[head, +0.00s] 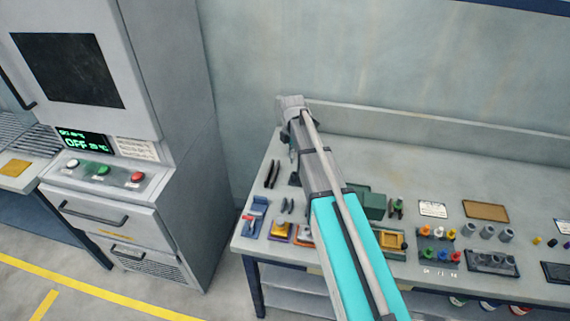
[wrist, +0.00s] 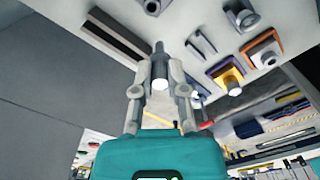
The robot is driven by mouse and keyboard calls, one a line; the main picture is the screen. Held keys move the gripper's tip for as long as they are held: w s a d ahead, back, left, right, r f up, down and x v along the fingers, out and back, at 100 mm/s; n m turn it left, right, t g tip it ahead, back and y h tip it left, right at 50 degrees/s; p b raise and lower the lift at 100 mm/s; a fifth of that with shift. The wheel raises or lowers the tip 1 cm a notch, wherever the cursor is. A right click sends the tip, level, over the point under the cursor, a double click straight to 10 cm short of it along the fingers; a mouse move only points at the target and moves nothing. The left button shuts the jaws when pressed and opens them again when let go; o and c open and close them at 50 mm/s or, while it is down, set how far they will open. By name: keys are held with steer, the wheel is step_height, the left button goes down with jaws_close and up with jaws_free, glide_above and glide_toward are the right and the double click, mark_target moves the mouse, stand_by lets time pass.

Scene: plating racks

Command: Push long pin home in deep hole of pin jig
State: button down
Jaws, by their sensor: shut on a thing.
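My gripper (wrist: 160,74) is shut on a slim pin-like piece (wrist: 159,50) in the wrist view. The piece sits between the two grey fingers. Its narrow dark end sticks out past the fingertips and a pale round end shows between them. I take this piece for the long pin. I cannot make out which block is the pin jig, and no deep hole shows clearly. I cannot tell whether the pin touches anything.
On the bench (head: 400,160), a purple-and-yellow block (head: 280,232) and a blue fixture with a red part (head: 254,217) stand near the front left edge. A green box (head: 368,203) stands right of my arm. Several coloured small parts lie farther right. A machine cabinet (head: 180,160) stands left.

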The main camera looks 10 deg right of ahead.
steer(key=shift+w+d+f, duration=0.1)
steer(key=shift+w+d, duration=0.5)
steer(key=shift+w, duration=0.25)
steer(key=shift+f, duration=0.2)
steer(key=shift+f+b, duration=2.7)
steer(key=shift+b, duration=0.25)
steer(key=shift+f+b, duration=2.25)
steer(key=c, duration=0.6)
jaws_free()
steer(key=shift+r, duration=0.15)
